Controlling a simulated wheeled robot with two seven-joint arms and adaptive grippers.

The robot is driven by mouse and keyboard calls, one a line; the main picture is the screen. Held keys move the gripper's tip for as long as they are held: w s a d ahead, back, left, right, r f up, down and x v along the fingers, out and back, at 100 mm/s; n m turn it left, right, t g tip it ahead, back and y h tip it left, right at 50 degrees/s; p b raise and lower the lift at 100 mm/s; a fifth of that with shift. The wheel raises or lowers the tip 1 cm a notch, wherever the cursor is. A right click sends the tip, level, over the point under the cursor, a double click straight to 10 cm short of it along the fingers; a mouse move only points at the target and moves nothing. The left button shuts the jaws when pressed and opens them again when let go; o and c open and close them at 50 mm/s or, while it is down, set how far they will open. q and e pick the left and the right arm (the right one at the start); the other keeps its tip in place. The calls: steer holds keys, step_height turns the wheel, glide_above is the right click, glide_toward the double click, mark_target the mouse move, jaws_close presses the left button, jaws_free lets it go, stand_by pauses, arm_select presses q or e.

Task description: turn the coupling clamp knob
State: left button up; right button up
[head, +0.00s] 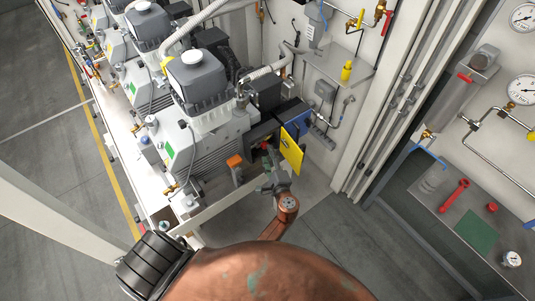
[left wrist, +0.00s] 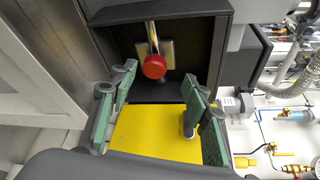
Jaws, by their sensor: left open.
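The red round knob (left wrist: 154,66), apparently the coupling clamp knob, sits on the end of a shiny metal rod inside a dark open-fronted housing (left wrist: 207,55). My left gripper (left wrist: 160,85) is open in the left wrist view, with one green-padded finger on each side, below the knob in the picture. Nothing is gripped; I cannot tell how far the fingertips are from the knob. In the head view my left gripper (head: 271,181) is beside the near end of the closest pump (head: 205,150), below a yellow plate (head: 291,151). My right gripper is not in view.
The yellow plate also shows between the fingers in the left wrist view (left wrist: 160,135). More pumps (head: 145,28) stand in a row behind. A grey bench (head: 460,245) with a red tool (head: 454,196) is at the right. The floor (head: 345,240) between is clear.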

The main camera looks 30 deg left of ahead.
mark_target(265, 147)
arm_select(q)
steer(key=shift+s+d+f+h, duration=0.15)
steer(key=shift+s+d, duration=0.3)
steer(key=shift+d, duration=0.15)
steer(key=shift+s+d+f+h, duration=0.15)
steer(key=shift+s+d, duration=0.3)
steer(key=shift+d, duration=0.1)
steer(key=x, duration=0.5)
steer(key=shift+w+a+b, duration=0.25)
steer(key=shift+b, duration=0.15)
steer(key=shift+w+a, duration=0.2)
steer(key=shift+a, duration=0.15)
